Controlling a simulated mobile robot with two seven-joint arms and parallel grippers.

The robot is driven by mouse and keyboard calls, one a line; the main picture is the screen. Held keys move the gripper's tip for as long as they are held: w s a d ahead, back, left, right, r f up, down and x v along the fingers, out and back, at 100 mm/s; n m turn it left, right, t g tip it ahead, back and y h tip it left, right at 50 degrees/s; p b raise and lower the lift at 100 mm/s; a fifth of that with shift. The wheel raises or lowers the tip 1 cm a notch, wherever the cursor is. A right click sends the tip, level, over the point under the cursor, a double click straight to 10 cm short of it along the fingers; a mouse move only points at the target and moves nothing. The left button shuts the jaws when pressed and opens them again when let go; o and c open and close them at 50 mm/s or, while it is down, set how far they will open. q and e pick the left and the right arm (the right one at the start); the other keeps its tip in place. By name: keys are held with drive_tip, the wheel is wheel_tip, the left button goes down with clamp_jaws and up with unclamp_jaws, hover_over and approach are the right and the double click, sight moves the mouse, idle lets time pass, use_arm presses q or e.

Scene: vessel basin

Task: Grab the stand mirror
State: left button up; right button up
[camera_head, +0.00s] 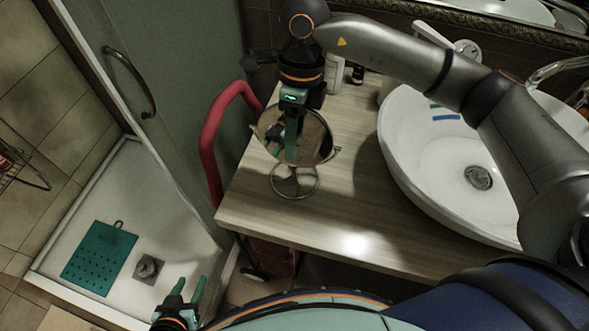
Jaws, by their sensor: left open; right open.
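The round stand mirror (315,138) stands upright near the left edge of the wooden counter, on a thin wire ring base (295,194). My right gripper (291,148) comes down from above at the mirror's upper rim. A teal finger shows over the mirror's face; I cannot tell how much of this is reflection, or whether the finger touches the glass. The other finger is not clearly visible. My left gripper (189,291) is low at the bottom left, away from the counter, with its two teal fingers apart and nothing between them.
A white basin (402,160) fills the counter's right side, below my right arm. A white bottle (334,75) stands behind the mirror. A red curved handle (213,130) rises beside the counter's left edge. The counter in front of the mirror (340,225) is clear. A shower tray (125,190) lies left.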

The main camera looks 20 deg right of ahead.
drive_tip(key=shift+a+f, duration=0.1)
drive_tip(key=shift+f, duration=0.15)
clamp_jaws()
idle(1.3)
